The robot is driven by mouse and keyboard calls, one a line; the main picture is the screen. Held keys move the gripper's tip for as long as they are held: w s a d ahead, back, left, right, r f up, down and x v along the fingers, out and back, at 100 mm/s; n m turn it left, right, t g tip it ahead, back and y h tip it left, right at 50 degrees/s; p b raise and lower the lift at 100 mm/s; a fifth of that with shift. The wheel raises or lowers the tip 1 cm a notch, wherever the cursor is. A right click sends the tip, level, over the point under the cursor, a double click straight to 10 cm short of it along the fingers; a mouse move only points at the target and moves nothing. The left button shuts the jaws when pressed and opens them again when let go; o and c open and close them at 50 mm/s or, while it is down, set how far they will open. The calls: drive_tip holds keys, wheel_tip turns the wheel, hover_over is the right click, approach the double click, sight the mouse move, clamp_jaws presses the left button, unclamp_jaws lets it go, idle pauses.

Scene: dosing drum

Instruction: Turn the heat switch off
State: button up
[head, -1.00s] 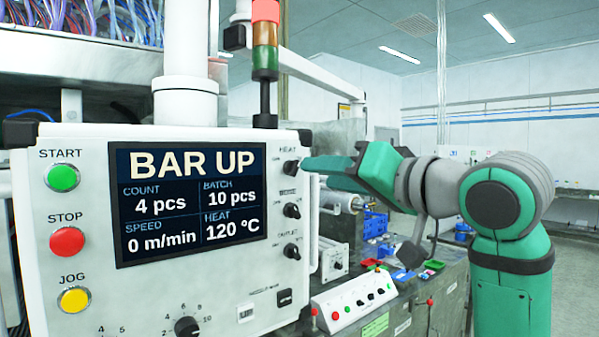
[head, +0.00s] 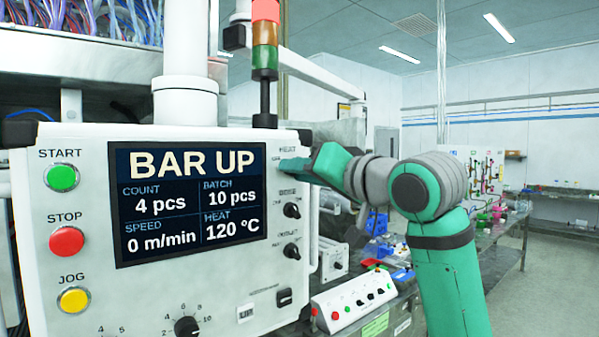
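The heat switch sits under the HEAT label (head: 288,149) at the upper right of the white control panel (head: 210,285). Its knob is hidden behind my gripper (head: 287,166) in the head view. My gripper reaches in from the right, with its tips at the knob's place, close to the panel face. I cannot tell whether the fingers touch or hold the knob, or whether they are open. The panel's display (head: 190,203) reads BAR UP and HEAT 120 °C.
Two more black selector knobs, the upper one (head: 292,210) and the lower one (head: 291,250), sit below the heat switch. Start (head: 62,177), stop (head: 67,241) and jog (head: 74,299) buttons line the panel's left. A small control box (head: 357,300) with buttons stands lower right.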

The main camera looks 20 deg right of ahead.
drive_tip(key=c, duration=0.3)
drive_tip(key=shift+d+f+n, duration=0.1)
drive_tip(key=shift+d+n, duration=0.05)
drive_tip(key=shift+n, duration=2.8)
drive_tip(key=shift+d+n, duration=0.1)
drive_tip(key=shift+n, duration=2.85)
drive_tip(key=o, duration=1)
